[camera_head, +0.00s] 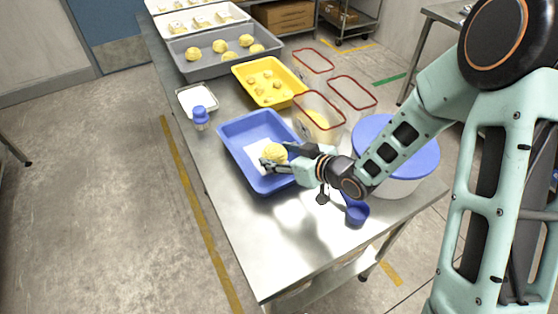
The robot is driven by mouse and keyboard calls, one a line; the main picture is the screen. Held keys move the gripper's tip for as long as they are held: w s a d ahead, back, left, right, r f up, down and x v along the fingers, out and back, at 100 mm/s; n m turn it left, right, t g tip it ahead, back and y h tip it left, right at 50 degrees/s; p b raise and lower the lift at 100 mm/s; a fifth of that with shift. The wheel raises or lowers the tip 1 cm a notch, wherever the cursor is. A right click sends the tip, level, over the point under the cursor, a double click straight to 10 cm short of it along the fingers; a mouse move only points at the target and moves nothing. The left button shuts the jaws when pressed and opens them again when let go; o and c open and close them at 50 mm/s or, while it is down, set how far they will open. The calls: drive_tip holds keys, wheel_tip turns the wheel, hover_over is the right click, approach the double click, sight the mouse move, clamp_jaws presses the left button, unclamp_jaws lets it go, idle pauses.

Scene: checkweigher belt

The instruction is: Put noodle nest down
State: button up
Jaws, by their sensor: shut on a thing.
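A yellow noodle nest (274,152) is at the tip of my gripper (275,160). My gripper is shut on the nest. Both are over the blue tray (236,131), near its right side. A white sheet or paper (256,152) lies in the tray, partly hidden by the nest and gripper. Whether the nest touches the tray floor or hangs just above it, I cannot tell.
A yellow tray (240,73), a grey tray (181,66) with several nests and clear red-rimmed bins (319,109) lie beyond. A blue-lidded tub (415,150) and blue scoop (357,214) are right.

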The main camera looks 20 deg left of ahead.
wheel_tip(320, 180, down, 2)
drive_tip(key=shift+w+f, duration=0.1)
drive_tip(key=shift+f, duration=0.1)
drive_tip(key=shift+f+b, duration=0.5)
drive_tip(key=shift+b, duration=0.1)
drive_tip(key=shift+f, duration=0.1)
drive_tip(key=o, duration=1.2)
drive_tip(key=shift+o, duration=0.2)
drive_tip(key=shift+r+p, duration=0.4)
drive_tip(key=shift+r, duration=0.1)
drive_tip(key=p+v, duration=0.1)
drive_tip(key=v, duration=1.1)
